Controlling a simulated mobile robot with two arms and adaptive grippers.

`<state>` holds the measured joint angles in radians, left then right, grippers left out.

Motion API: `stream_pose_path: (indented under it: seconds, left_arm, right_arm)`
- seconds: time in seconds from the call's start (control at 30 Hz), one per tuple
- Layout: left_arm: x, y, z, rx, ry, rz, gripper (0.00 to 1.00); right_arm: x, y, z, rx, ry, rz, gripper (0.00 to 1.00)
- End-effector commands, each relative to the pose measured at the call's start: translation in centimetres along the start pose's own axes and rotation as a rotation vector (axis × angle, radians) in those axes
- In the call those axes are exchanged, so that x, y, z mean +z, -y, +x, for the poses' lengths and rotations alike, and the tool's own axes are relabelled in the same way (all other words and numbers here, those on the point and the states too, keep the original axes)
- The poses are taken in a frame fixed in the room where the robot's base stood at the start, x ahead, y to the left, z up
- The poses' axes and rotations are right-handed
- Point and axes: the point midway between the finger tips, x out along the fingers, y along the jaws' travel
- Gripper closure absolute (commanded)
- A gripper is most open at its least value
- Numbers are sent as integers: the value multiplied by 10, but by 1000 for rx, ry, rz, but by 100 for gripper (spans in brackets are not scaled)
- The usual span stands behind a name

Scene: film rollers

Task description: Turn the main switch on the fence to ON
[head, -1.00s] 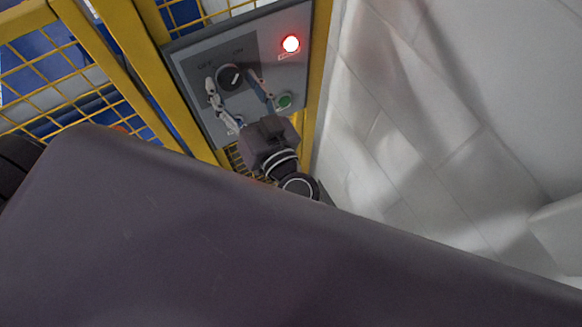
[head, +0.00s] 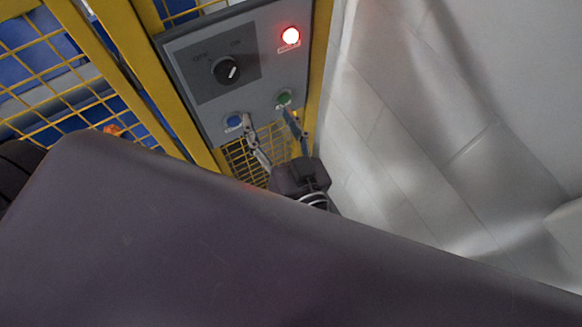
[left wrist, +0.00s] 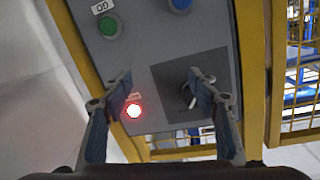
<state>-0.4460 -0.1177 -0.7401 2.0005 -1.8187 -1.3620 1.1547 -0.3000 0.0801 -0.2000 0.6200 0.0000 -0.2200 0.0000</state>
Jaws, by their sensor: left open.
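The main switch (head: 226,70) is a round black knob with a white pointer line, on a dark square of the grey panel. OFF and ON labels sit above it; the pointer slants, and I cannot tell for sure which label it marks. My left gripper (head: 267,117) is open and empty, its fingertips at the panel's lower edge, below the switch and apart from it. In the left wrist view the switch (left wrist: 188,97) is partly hidden behind the right-hand finger of the open gripper (left wrist: 160,80). My right gripper is not in view.
The panel (head: 188,48) hangs on the yellow fence (head: 140,60). It also carries a lit red lamp (head: 290,36), a green button (head: 284,97) and a blue button (head: 234,121), these two near the fingertips. A pale wall (head: 430,130) stands at the right.

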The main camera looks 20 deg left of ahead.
Motion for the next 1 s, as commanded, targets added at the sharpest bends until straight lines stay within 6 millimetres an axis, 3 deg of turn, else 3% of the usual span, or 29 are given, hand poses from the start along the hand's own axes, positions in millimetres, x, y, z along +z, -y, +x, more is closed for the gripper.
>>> stream_pose_path:
  seconds: [0.5, 1.0]
  left_arm:
    - [92, -52, 7, 164, 111, 219, 46]
    - [182, -83, 7, 307, 222, 396, 46]
  right_arm:
    - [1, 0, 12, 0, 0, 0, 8]
    - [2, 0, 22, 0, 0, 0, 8]
